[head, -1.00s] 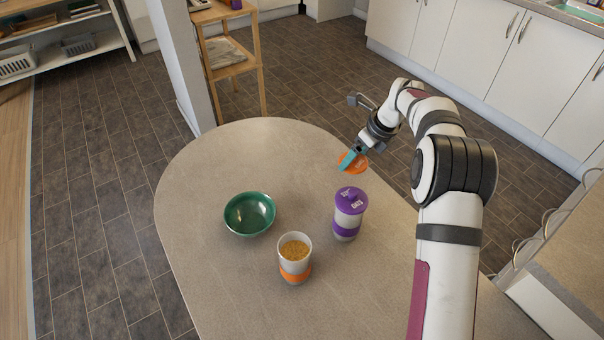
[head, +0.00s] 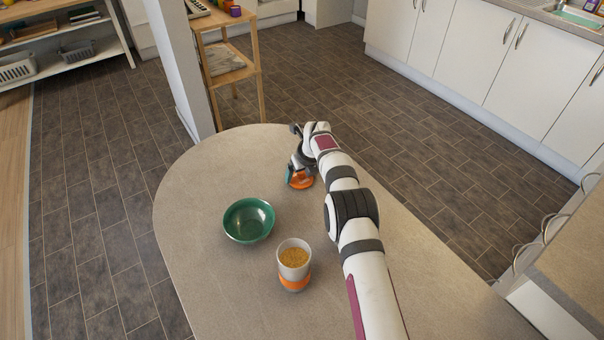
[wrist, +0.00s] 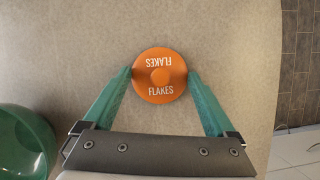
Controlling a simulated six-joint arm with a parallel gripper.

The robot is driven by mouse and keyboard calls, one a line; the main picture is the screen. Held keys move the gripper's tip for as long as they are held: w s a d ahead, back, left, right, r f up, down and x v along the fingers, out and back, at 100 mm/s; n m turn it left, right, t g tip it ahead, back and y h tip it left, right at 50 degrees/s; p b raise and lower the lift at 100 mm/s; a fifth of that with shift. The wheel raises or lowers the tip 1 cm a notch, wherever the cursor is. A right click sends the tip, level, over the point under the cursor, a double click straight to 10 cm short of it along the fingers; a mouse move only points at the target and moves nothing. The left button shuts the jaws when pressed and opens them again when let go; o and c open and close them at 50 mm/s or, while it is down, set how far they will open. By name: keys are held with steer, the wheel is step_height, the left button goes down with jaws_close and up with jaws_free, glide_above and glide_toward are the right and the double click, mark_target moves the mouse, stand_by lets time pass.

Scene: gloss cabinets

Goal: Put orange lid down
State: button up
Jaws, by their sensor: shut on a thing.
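The orange lid (wrist: 160,95), marked "FLAKES", is between the two teal fingers of my gripper (wrist: 160,78) in the wrist view. Its lettered top faces the camera. In the head view the orange lid (head: 301,182) shows at my gripper (head: 299,177), over the far part of the table (head: 200,190). My gripper is shut on it. I cannot tell whether the lid touches the tabletop. The cup with the orange band (head: 294,266) stands open nearer the front, with golden flakes inside.
A green bowl (head: 248,220) stands left of the cup; its edge also shows in the wrist view (wrist: 25,140). The purple-lidded cup is hidden behind my arm. The table's left part is clear. Its rounded far edge is close behind my gripper.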

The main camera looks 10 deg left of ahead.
steer(key=shift+f, duration=0.15)
steer(key=o, duration=1.1)
steer(key=s+d+r+n, duration=0.2)
steer(key=s+d+r, duration=0.25)
steer(key=r, duration=0.25)
steer(key=s+d+r+n+g, duration=0.1)
steer(key=s+d+r+n, duration=0.2)
steer(key=s+r, duration=0.3)
steer(key=s+d+r+n, duration=0.2)
steer(key=s+d+r, duration=0.15)
steer(key=r, duration=0.45)
steer(key=s+d+r+n+g, duration=0.1)
steer(key=s+d+r+n, duration=0.2)
steer(key=s, duration=0.6)
steer(key=s+d+r+n, duration=0.1)
steer(key=s+d+n, duration=0.3)
steer(key=s, duration=0.5)
steer(key=s+f+n+g, duration=0.1)
steer(key=s+n, duration=0.3)
steer(key=s, duration=0.4)
steer(key=s+d+f+n, duration=0.1)
steer(key=s+f+n, duration=0.1)
steer(key=s+n, duration=0.3)
steer(key=s, duration=0.3)
steer(key=shift+d+f+g+h, duration=0.3)
steer(key=shift+f+g+h, duration=0.05)
steer(key=shift+g+h, duration=0.05)
